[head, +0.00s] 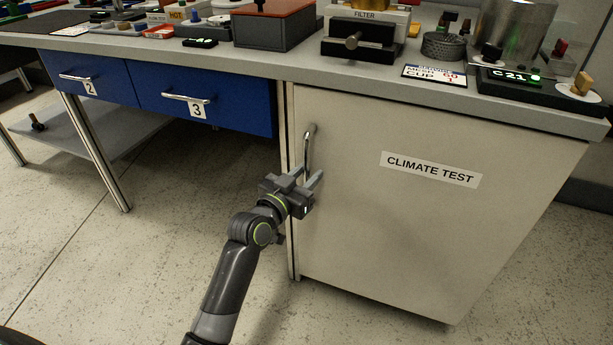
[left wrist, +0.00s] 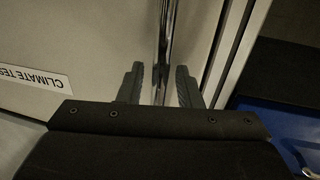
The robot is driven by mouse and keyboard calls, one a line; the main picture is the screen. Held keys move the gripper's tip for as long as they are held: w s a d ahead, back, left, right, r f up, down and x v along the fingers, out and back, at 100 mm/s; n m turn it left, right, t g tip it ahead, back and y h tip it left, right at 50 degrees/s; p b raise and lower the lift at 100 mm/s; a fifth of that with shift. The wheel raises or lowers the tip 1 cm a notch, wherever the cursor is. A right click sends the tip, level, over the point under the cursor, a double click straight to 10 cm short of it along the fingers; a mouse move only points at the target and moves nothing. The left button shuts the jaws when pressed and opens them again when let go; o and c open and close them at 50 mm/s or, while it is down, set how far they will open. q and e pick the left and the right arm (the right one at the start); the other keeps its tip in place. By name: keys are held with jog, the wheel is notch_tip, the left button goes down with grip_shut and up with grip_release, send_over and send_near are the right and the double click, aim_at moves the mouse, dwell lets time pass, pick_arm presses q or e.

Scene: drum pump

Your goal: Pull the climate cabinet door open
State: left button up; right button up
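The climate cabinet door (head: 430,235) is a pale panel under the bench with a "CLIMATE TEST" label (head: 430,169). It looks shut. Its vertical metal bar handle (head: 309,143) is near the door's left edge. My left gripper (head: 308,175) is at the lower part of the handle. In the left wrist view the handle (left wrist: 164,45) runs between the two fingers (left wrist: 160,88), with a gap visible on each side, so the gripper is open around or just in front of it. The lower end of the handle is hidden by the gripper. My right gripper is not in view.
Blue drawers 2 (head: 92,77) and 3 (head: 215,102) are left of the cabinet. The bench top (head: 345,75) above carries a filter unit (head: 362,35), a C21 display (head: 515,78) and other items. The floor in front of the door is clear.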

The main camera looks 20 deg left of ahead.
pick_arm(q)
grip_shut()
dwell(0.4)
